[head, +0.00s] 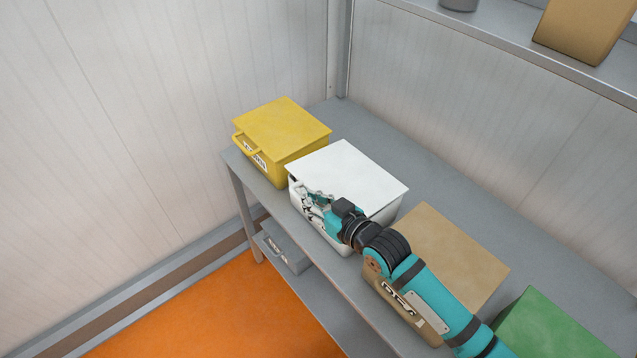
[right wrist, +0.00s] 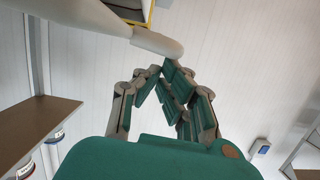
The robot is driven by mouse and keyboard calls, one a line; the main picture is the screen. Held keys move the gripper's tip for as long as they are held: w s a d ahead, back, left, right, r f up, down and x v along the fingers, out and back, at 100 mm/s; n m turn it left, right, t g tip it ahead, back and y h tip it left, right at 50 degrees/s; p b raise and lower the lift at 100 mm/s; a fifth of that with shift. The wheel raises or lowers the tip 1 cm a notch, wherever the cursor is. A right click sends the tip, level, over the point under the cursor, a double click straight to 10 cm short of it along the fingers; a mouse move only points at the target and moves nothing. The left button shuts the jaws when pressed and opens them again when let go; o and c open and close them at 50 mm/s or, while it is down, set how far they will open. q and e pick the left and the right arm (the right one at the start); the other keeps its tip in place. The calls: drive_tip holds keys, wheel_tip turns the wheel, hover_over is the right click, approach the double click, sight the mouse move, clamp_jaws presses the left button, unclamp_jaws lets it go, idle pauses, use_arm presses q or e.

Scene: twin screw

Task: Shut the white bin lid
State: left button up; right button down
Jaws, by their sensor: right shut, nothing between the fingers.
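The white bin (head: 385,212) stands on the grey shelf table, between a yellow bin and a brown one. Its white lid (head: 345,170) lies over the top and looks nearly flat; I cannot tell whether a small gap is left at the front edge. My right gripper (head: 309,203) is at the front of the white bin, just below the lid's front edge, and covers part of that face. In the right wrist view its fingers (right wrist: 166,78) are closed together and empty, close below a pale rounded bar (right wrist: 157,43), perhaps the bin's handle. My left gripper is not in view.
The yellow bin (head: 282,130) with a front handle is to the left. The brown bin (head: 455,250) and green bin (head: 555,330) are to the right, partly behind my right arm. An upper shelf (head: 500,52) holds a box (head: 585,28). A grey bin (head: 285,250) is below.

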drive_tip(key=shift+s+a+f+b, duration=0.1)
drive_tip(key=shift+a+f+b, duration=0.1)
drive_tip(key=shift+f, duration=0.35)
drive_tip(key=shift+s+a+f+b, duration=0.1)
drive_tip(key=shift+a+f, duration=0.05)
drive_tip(key=shift+f, duration=0.35)
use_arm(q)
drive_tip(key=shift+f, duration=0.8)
use_arm(e)
drive_tip(key=shift+f, duration=0.55)
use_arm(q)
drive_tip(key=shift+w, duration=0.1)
use_arm(e)
drive_tip(key=shift+r, duration=0.1)
